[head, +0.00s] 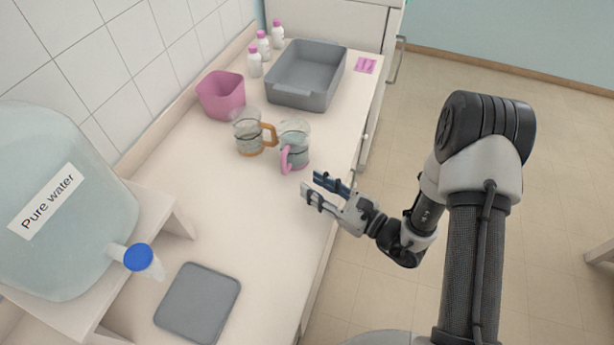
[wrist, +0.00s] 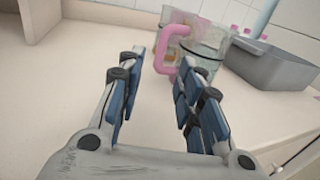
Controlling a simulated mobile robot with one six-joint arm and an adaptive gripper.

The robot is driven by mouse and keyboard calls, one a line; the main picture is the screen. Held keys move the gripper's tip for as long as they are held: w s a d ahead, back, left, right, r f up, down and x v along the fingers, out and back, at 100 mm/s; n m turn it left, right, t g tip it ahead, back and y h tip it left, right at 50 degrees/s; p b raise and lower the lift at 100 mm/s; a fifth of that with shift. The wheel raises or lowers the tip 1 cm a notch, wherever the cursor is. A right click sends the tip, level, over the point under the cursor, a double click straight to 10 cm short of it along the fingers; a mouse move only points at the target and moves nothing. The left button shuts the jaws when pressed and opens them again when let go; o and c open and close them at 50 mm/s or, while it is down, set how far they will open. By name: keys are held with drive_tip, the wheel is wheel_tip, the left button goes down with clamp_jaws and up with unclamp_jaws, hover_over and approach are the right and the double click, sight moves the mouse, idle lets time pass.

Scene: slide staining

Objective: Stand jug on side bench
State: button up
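Two clear jugs stand upright on the bench (head: 215,205). One jug has a pink handle (head: 287,160) that faces toward my gripper. The other jug has an orange handle (head: 268,134) and stands just left of it. My gripper (head: 313,186) is open and empty, above the bench near its right edge, a short way in front of the pink-handled jug and apart from it. In the wrist view the pink handle (wrist: 166,62) shows beyond the fingers, between and above their tips, and the jug body (wrist: 205,50) is partly behind the right finger.
A grey basin (head: 305,100), a pink tub (head: 222,95), several pink-capped bottles (head: 254,64) and pink slides (head: 366,65) stand farther back. A large water container (head: 75,235) on a raised stand is at the left, with a grey mat (head: 198,302) below its blue-capped tap (head: 138,257).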

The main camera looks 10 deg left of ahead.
drive_tip(key=shift+s+d, duration=0.1)
drive_tip(key=shift+d, duration=0.1)
drive_tip(key=s+a+r+n+g, duration=0.2)
drive_tip(key=s+r+n+g, duration=0.55)
drive_tip(key=r, duration=0.45)
drive_tip(key=s+d+r+n+g+h, duration=0.4)
drive_tip(key=s+n, duration=0.4)
drive_tip(key=s, duration=0.1)
drive_tip(key=s+d+r+n+t+h, duration=0.2)
drive_tip(key=d+h, duration=0.4)
drive_tip(key=d, duration=0.4)
drive_tip(key=s+d+r+n+t+h, duration=0.1)
drive_tip(key=d+r+n+t+h, duration=0.2)
drive_tip(key=d, duration=0.8)
drive_tip(key=shift+s+n+t+h, duration=0.4)
drive_tip(key=shift+n+t+h, duration=0.65)
drive_tip(key=shift+t+h, duration=0.8)
drive_tip(key=shift+r, duration=0.1)
